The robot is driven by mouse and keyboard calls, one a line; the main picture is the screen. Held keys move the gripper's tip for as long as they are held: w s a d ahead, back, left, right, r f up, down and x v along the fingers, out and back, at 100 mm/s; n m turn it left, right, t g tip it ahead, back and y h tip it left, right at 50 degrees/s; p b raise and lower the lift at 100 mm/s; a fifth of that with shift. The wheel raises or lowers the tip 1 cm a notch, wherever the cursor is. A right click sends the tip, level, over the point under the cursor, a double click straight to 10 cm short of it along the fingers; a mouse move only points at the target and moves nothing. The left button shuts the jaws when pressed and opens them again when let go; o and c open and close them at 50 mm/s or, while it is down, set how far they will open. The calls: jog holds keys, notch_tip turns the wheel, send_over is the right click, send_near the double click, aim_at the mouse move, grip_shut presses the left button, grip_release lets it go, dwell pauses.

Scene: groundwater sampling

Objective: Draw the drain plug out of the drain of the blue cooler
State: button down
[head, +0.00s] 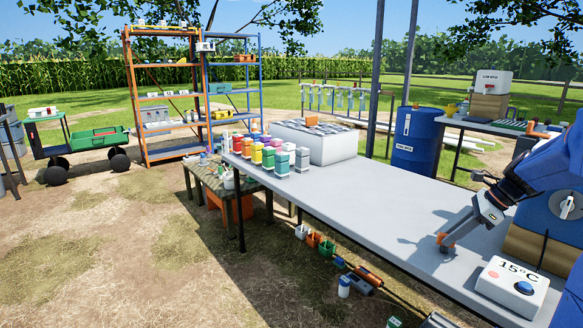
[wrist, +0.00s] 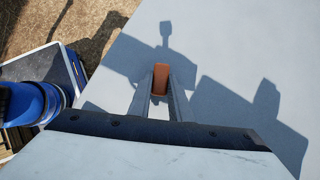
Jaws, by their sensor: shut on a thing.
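My gripper (head: 447,242) reaches down over the grey table on the right. In the wrist view my gripper (wrist: 160,88) is shut on a small orange block (wrist: 161,76), which I take for the drain plug. The orange block also shows at the fingertips in the head view (head: 442,238), just above the tabletop. Its lower end is hard to make out. A blue body (head: 537,220) with a pale round disc, apparently the blue cooler, sits on a wooden block at the right edge, partly hidden by my arm. The plug is apart from it. The drain opening cannot be made out.
The grey table (head: 370,205) is clear in its middle. A white box marked 15°C (head: 512,283) with a blue knob stands at the near right corner. Several coloured bottles (head: 268,157) and a white chest (head: 322,147) stand at the far end.

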jog(key=shift+r, duration=2.5)
